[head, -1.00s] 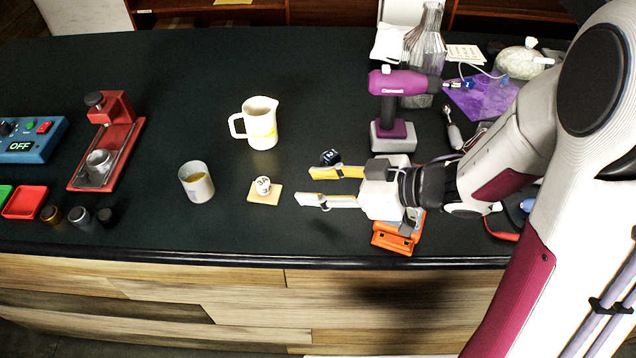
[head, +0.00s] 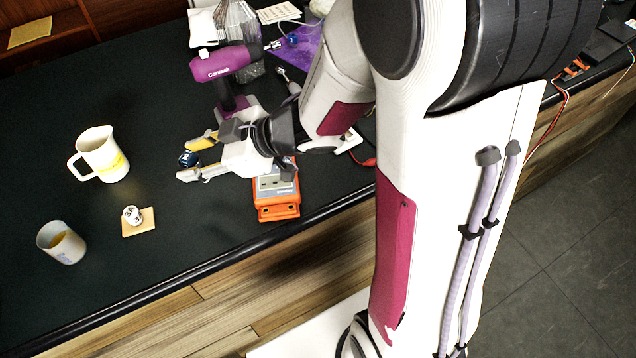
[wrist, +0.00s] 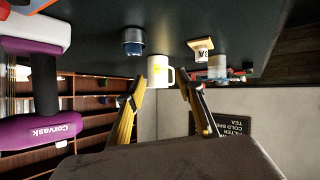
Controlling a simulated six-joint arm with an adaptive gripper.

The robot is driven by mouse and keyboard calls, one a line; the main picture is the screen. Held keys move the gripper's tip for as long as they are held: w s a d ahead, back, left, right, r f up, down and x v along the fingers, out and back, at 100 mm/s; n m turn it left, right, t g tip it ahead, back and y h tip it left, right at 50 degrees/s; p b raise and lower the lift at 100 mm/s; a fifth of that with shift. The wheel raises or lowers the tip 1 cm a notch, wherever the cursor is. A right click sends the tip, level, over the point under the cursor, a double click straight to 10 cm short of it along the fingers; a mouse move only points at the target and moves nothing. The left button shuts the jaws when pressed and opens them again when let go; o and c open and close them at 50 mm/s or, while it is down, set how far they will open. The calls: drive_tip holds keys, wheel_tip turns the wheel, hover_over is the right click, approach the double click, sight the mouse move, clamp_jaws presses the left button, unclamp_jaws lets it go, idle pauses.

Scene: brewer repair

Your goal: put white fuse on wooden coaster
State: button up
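The white fuse (head: 132,214), a small white cylinder marked 3A, stands on the wooden coaster (head: 147,228) in the head view. Both show in the wrist view, where the picture is upside down: the white fuse (wrist: 202,55) and the coaster (wrist: 194,43). My gripper (head: 190,160) is open, with its fingers spread and nothing held, up and to the right of the coaster. A dark blue fuse (head: 188,159) shows at the fingertip gap in the head view. In the wrist view this blue fuse (wrist: 133,40) lies outside the gap between my fingertips (wrist: 161,78).
A white mug (head: 102,155) and a cup (head: 62,243) stand near the coaster. A purple drill (head: 225,64) stands behind my gripper. An orange meter (head: 277,200) lies below my gripper near the counter's front edge. The dark counter left of my gripper has free room.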

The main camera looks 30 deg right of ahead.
drive_tip(key=d+r+m+t+h, duration=0.2)
drive_tip(key=d+r+m+h, duration=0.25)
drive_tip(key=d, duration=0.35)
drive_tip(key=d+r+m+t+h, duration=0.1)
drive_tip(key=d+r+m+h, duration=0.3)
drive_tip(key=d, duration=0.5)
drive_tip(key=s+a+m+g, duration=0.3)
drive_tip(key=s+g, duration=0.2)
drive_tip(key=s, duration=1.6)
drive_tip(key=shift+s+m, duration=0.35)
drive_tip(key=shift+s, duration=0.05)
drive_tip(key=shift+h, duration=0.25)
